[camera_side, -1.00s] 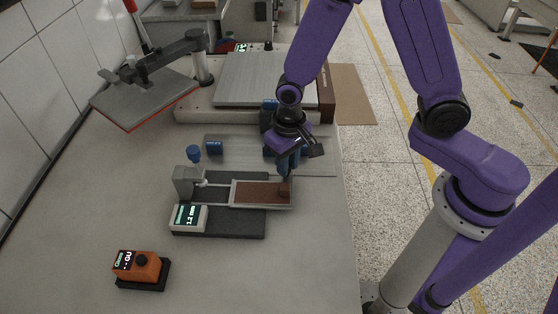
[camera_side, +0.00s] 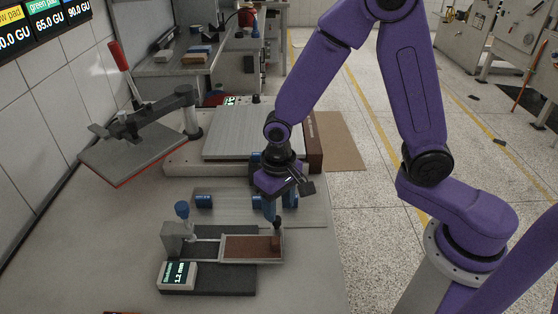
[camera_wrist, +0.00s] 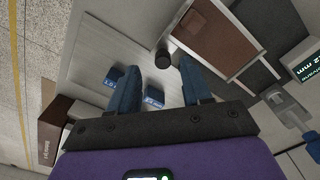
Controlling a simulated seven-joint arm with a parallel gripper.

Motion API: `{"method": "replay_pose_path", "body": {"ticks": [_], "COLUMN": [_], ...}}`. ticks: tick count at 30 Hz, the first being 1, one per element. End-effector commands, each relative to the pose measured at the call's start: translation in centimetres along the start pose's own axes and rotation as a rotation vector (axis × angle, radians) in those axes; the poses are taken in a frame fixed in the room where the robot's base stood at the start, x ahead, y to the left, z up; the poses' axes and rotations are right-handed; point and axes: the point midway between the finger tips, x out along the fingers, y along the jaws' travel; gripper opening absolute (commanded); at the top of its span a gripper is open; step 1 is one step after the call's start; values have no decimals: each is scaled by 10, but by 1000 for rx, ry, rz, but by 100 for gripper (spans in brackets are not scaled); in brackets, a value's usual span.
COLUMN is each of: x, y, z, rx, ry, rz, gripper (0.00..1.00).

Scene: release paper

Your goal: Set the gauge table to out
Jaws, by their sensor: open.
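The gauge table is a pale-rimmed tray with a brown sheet (camera_side: 250,246) on two rails, right of the gauge post. Its dark upright knob (camera_side: 277,225) stands at the tray's right end. The knob shows in the wrist view (camera_wrist: 163,57) between and just beyond my fingertips. My gripper (camera_side: 271,212) is open and empty, pointing down close to the knob; I cannot tell if it touches. The gauge post (camera_side: 173,237) has a blue-topped knob (camera_side: 182,209). The gauge display (camera_side: 178,275) reads 1.2 mm. The tray also shows in the wrist view (camera_wrist: 222,38), partly cut off.
Small blue blocks (camera_side: 204,202) lie on a pale plate (camera_side: 235,212) behind the gauge. A grey platform (camera_side: 253,133) and a brown box (camera_side: 314,142) stand farther back. A hinged press with a red handle (camera_side: 118,57) is at left. The front left bench is bare.

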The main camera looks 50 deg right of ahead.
Motion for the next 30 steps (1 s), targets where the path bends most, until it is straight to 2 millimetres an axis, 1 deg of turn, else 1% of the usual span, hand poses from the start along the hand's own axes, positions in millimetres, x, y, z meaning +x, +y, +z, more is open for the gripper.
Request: {"method": "replay_pose_path", "body": {"ticks": [1, 8, 15, 18, 21, 24, 30], "x": [-10, -49, -96, -113, -125, -133, -138], "y": [-1, -1, 0, 0, 0, 0, 1], "z": [-1, -1, -1, 0, -1, 0, 0], "rx": [0, 0, 1, 1, 1, 1, 1], "ry": [6, 6, 5, 3, 2, 0, -2], "rz": [-4, -4, -4, -2, -1, 0, 1], "gripper": [49, 49, 49, 49, 49, 49, 49]}}
